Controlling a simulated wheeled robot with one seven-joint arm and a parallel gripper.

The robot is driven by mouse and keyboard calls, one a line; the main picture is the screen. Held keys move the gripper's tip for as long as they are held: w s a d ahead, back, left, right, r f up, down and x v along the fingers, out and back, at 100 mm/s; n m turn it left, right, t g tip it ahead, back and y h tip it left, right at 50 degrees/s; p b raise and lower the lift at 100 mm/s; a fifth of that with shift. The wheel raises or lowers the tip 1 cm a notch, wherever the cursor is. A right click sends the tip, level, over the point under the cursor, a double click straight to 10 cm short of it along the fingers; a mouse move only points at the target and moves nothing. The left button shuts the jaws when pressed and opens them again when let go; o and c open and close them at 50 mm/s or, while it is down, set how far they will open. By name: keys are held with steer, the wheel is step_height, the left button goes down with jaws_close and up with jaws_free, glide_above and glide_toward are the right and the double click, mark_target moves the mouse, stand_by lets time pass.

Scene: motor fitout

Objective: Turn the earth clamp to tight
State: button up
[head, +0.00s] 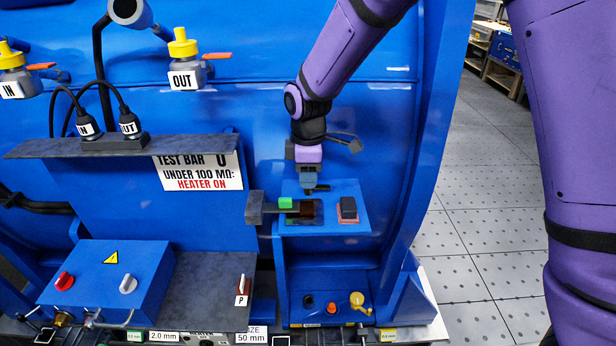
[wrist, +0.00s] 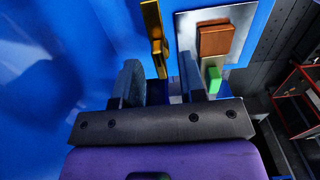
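No part is labelled as the earth clamp in these views. In the wrist view a brass lever-like part (wrist: 155,35) hangs down in front of my gripper (wrist: 160,85), and its lower end shows between the two fingers. The fingers are apart, and I see no contact with the brass part. To its right, a copper-brown block (wrist: 214,40) sits on a silver plate, with a green block (wrist: 213,78) below it. In the head view my gripper (head: 310,190) is just above a small blue shelf, close to the green block (head: 285,203). The brass part cannot be made out there.
The blue shelf (head: 348,188) also bears a black block on a red base (head: 348,209). A grey bar end (head: 257,207) juts out at its left. Below are small knobs, one yellow (head: 357,299). A blue control box (head: 110,275) stands lower left. Open floor lies right.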

steer(key=shift+f, duration=0.55)
jaws_close()
